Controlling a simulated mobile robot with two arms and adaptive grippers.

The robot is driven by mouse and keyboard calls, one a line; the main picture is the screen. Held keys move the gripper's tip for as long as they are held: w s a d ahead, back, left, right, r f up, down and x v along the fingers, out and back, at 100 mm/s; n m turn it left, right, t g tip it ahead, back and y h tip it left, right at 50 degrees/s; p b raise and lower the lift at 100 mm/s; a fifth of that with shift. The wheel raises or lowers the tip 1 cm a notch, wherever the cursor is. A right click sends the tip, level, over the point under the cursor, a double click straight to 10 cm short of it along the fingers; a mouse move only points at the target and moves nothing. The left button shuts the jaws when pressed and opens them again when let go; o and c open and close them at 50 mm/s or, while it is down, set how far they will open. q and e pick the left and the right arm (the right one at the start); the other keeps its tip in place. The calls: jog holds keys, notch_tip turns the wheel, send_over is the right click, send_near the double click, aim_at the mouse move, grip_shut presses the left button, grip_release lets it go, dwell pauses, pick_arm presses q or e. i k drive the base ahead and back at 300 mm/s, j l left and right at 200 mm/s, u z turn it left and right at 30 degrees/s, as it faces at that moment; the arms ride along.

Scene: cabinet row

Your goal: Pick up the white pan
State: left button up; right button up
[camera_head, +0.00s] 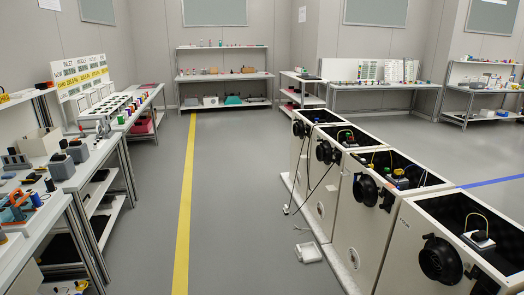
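A small white pan-like object (309,252) lies flat on the grey floor, left of the row of open white cabinets. A thin piece that looks like its handle reaches up from it toward the back. It appears close to the cabinets' base edge; I cannot tell whether they touch. Neither of my grippers shows in the head view, so I cannot see what they hold.
Open-topped white cabinets (362,231) with black round fittings line the right. A thin dark rod (308,190) leans against them. A cluttered workbench (88,169) stands left. The floor around the yellow line (185,210) is clear. Shelves (225,77) stand at the back.

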aim_at(306, 252)
jog(key=i+z, duration=0.1)
jog(key=i, duration=0.5)
jog(key=i+j+z, duration=0.1)
jog(key=i, duration=0.55)
jog(key=i+j+z, duration=0.1)
jog(key=i, duration=0.5)
jog(key=j, duration=0.1)
